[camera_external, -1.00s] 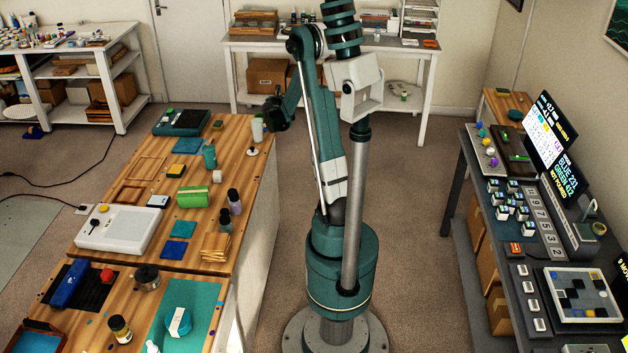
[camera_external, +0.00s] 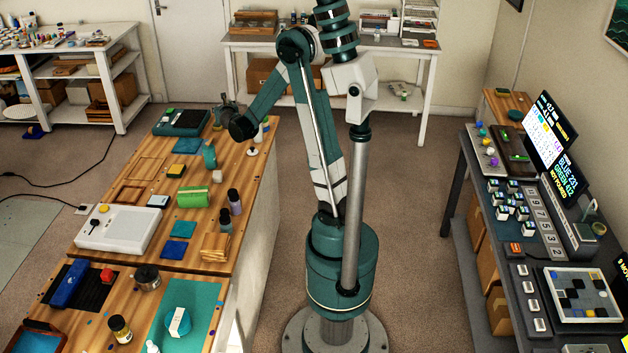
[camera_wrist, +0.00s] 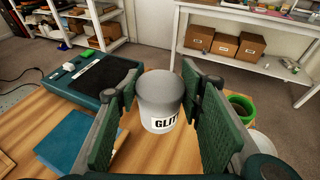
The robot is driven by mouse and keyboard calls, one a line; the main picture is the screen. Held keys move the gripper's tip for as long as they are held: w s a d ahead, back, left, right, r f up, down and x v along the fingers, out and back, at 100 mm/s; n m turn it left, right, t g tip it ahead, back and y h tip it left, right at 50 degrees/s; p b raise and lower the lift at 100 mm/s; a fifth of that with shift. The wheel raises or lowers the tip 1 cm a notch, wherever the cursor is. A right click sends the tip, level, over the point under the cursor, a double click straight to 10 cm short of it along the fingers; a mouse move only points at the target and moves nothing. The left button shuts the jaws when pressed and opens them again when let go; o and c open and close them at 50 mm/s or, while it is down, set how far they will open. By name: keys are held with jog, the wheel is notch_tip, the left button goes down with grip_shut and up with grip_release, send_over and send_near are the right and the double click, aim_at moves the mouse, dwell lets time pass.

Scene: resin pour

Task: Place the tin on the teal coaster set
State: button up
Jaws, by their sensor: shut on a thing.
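The tin (camera_wrist: 159,98) is a pale grey cylinder with a white label reading "GLIT…", seen in the wrist view. My gripper (camera_wrist: 160,112) is shut on it, with a green pad on each side. In the external view my gripper (camera_external: 228,116) is above the far part of the wooden table, and the tin cannot be made out clearly there. A flat teal-blue square (camera_external: 187,145), which looks like the coaster set, lies left of and nearer than my gripper. It also shows at lower left in the wrist view (camera_wrist: 75,146).
A dark green scale-like device (camera_external: 181,122) stands at the table's far left, beyond the square. A teal roll (camera_external: 210,154) stands right of the square. A green ring-shaped thing (camera_wrist: 242,104) is right of my gripper. Wooden frames (camera_external: 146,168) lie nearer left.

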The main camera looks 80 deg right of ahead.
jog(key=w+a+r+n+t+y, duration=0.2)
jog(key=w+a+n+t, duration=0.1)
jog(key=w+a, duration=0.95)
jog(key=w+a+r+n+t+y, duration=0.2)
jog(key=w+a+n+y, duration=0.15)
jog(key=a, duration=1.15)
jog(key=w+a+r+n+t+y, duration=0.15)
jog(key=w+a, duration=0.35)
jog(key=a, duration=1)
jog(key=w+a+r+n+t+y, duration=0.1)
jog(key=w+a+n+t+y, duration=0.2)
jog(key=a, duration=1.2)
jog(key=s+a+r+n+g+y, duration=0.1)
jog(key=s+a+r+n+y, duration=0.2)
jog(key=a, duration=1.2)
jog(key=s+a+r+n+y, duration=0.15)
jog(key=s+a+y, duration=0.3)
jog(key=a, duration=1.05)
jog(key=s+a+r+n+g+y, duration=0.1)
jog(key=s+a+n+y, duration=0.3)
jog(key=a, duration=1.1)
jog(key=s+a+r+n+g+y, duration=0.1)
jog(key=s+a+r+n+g, duration=0.1)
jog(key=s+a, duration=1)
jog(key=shift+a+r, duration=0.35)
jog(key=shift+a, duration=0.25)
